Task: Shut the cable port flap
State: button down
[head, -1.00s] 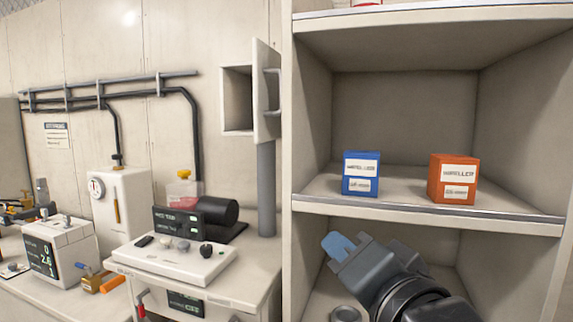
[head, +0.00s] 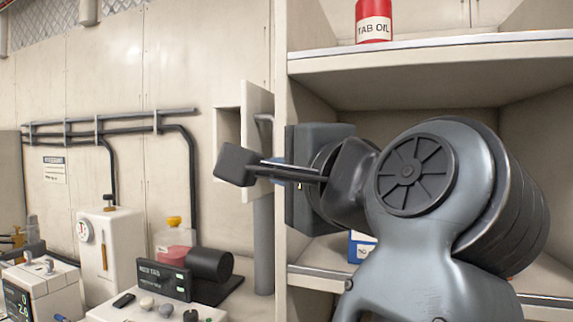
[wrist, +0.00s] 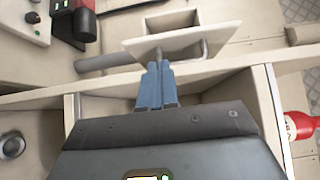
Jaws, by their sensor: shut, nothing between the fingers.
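The cable port flap (head: 258,125) is a pale square panel with a grey bar handle (head: 263,122) on its right face. It stands open, sticking out from the wall beside the port's square opening (head: 228,128). The wrist view also shows the flap (wrist: 140,48) at the top centre. My gripper (head: 277,172) is shut and empty, with blue fingers, right of the flap's lower part. In the wrist view its fingertips (wrist: 158,66) overlap the flap's near side by the handle; whether they touch it I cannot tell. My arm hides part of the area beside the flap.
The cabinet shelves (head: 430,48) stand close on the right, their side wall beside my gripper. A red bottle (head: 374,22) is on the upper shelf and a blue box (head: 361,248) below. A grey vertical pipe (head: 263,235) runs under the flap. A bench with instruments is at lower left.

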jog(key=p+x, duration=0.1)
jog(key=x, duration=0.6)
jog(key=shift+a, duration=0.1)
